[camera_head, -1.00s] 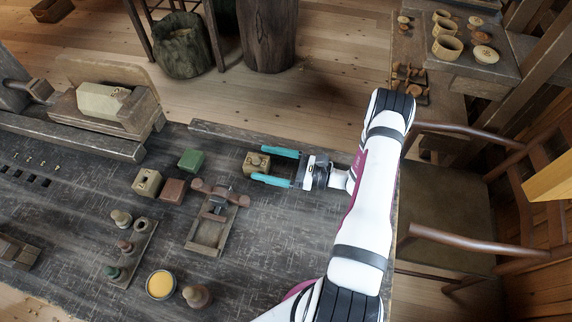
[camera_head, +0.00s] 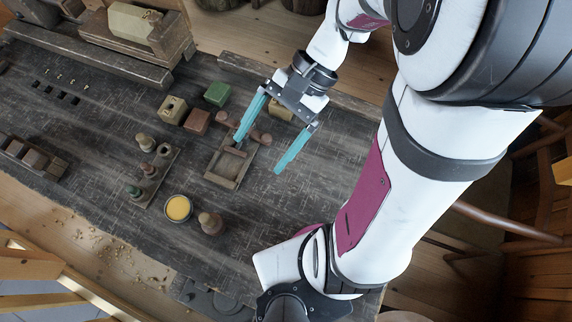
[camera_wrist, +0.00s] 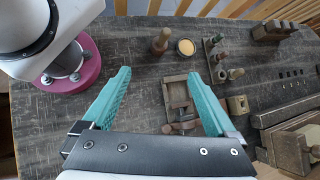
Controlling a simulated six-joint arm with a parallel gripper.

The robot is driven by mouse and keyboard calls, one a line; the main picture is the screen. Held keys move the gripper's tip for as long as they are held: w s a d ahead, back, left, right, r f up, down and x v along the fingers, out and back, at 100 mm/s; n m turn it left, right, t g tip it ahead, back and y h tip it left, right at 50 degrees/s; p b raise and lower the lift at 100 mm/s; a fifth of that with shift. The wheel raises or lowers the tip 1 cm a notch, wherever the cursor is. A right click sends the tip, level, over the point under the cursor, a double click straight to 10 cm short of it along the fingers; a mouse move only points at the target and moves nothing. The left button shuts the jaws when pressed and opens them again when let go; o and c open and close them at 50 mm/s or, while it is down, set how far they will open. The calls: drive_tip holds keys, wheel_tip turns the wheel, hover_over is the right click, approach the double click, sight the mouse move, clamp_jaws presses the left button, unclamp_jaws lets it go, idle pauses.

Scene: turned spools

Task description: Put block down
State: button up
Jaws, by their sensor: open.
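A tan wooden block (camera_head: 281,110) sits on the dark workbench (camera_head: 330,160), partly hidden behind my gripper in the head view. My gripper (camera_head: 260,155) is open and empty, raised above the bench, with its teal fingers spread toward the front. It also shows open in the wrist view (camera_wrist: 160,76), with nothing between the fingers. Other blocks stand to its left: a tan one with a hole (camera_head: 172,109), a green one (camera_head: 218,94) and a reddish-brown one (camera_head: 197,121). The holed block also shows in the wrist view (camera_wrist: 237,105).
A wooden tray-like fixture (camera_head: 230,165) with a dark crossbar lies below the left finger. A rack of small turned pegs (camera_head: 155,172), a yellow-filled bowl (camera_head: 178,208) and a wooden knob (camera_head: 210,223) stand at the left front. The bench right of the fixture is clear.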

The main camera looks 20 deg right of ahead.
drive_tip(key=s+r+n+t+h, duration=0.1)
drive_tip(key=s+n+t+h, duration=0.1)
drive_tip(key=s+n+h, duration=0.3)
drive_tip(key=s+h, duration=0.1)
drive_tip(key=s, duration=0.2)
drive_tip(key=shift+s+r+n, duration=0.15)
drive_tip(key=shift+r+n, duration=0.15)
drive_tip(key=shift+r, duration=0.05)
